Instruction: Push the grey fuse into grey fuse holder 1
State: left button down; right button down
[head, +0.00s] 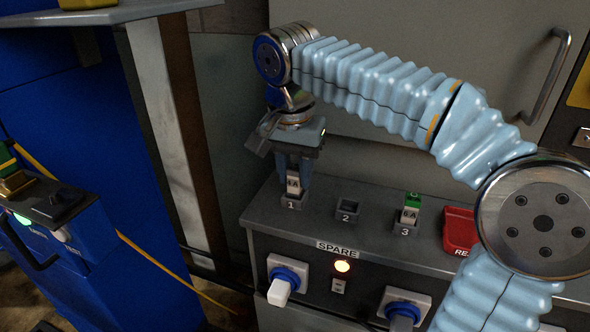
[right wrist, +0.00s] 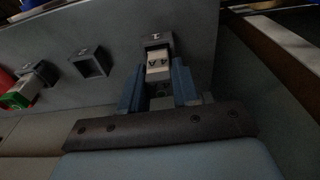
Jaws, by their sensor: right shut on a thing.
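The grey fuse (head: 293,185), with a pale label, stands upright at grey fuse holder 1 (head: 293,202) at the left end of the console. My right gripper (head: 292,178) points down from above, its two blue fingers shut on the fuse's sides. The right wrist view shows the fuse (right wrist: 159,66) between the fingers, lined up with the mouth of holder 1 (right wrist: 157,42). Its lower end is at or inside the mouth; how deep I cannot tell. My left gripper is not in view.
Holder 2 (head: 347,208) is empty. Holder 3 (head: 404,229) holds a green-topped fuse (head: 411,209). A red part (head: 459,230) lies further right. The console front has a lit lamp (head: 342,267) and blue-ringed sockets. A metal post (head: 166,130) stands to the left.

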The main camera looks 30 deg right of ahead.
aim_at(292, 199)
jog(key=shift+p, duration=0.35)
dwell(0.8)
jog(key=shift+f+b, duration=0.45)
jog(key=shift+f, duration=0.15)
dwell(0.3)
jog(key=c, duration=0.8)
grip_release()
jog(key=shift+o, duration=0.2)
notch_tip(292, 199, up, 14)
jog(key=s+a+p, duration=0.1)
jog(key=shift+a+f+p, duration=0.15)
jog(key=shift+f+p, duration=0.05)
jog(key=shift+p, duration=0.2)
jog(key=shift+s, duration=0.1)
